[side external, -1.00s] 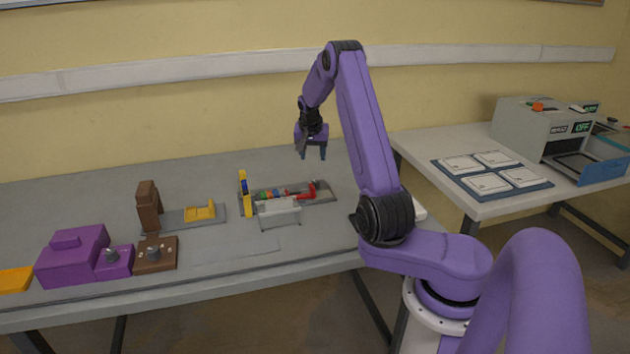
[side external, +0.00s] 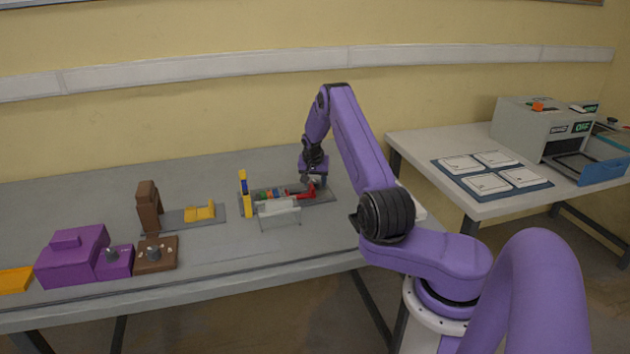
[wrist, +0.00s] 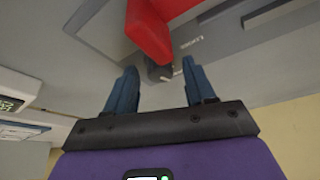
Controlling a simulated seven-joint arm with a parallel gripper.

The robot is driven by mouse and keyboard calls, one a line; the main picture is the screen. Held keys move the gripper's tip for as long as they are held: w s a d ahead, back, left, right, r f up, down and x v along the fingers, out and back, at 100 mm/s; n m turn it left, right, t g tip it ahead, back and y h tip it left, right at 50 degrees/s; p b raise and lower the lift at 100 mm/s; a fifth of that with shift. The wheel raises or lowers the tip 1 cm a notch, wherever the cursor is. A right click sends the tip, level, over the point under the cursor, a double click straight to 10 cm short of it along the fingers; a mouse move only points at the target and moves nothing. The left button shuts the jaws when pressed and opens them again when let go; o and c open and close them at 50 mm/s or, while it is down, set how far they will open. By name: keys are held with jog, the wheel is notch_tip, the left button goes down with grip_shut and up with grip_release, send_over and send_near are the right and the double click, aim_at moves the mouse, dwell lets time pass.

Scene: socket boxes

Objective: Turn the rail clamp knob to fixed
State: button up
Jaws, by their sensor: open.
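My gripper (side external: 315,182) is open over the right end of the grey rail fixture (side external: 328,197), close to a red part (side external: 306,193). In the wrist view, the two blue fingers of my gripper (wrist: 160,73) stand apart, with a small dark knob (wrist: 157,72) between them in the picture. I cannot tell whether the fingers touch the knob. The red part (wrist: 150,32) is just beyond the knob. The knob cannot be made out in the side view.
A clear-grey stand (side external: 279,208) is in front of the rail, and a yellow upright (side external: 243,193) is at its left end. A purple box (side external: 72,258) and a brown knob box (side external: 158,253) are at the left. The table behind the rail is clear.

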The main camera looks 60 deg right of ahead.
grip_shut()
jog(key=shift+w+m+g, duration=0.15)
jog(key=shift+m+g, duration=0.75)
jog(key=shift+m, duration=1.4)
grip_release()
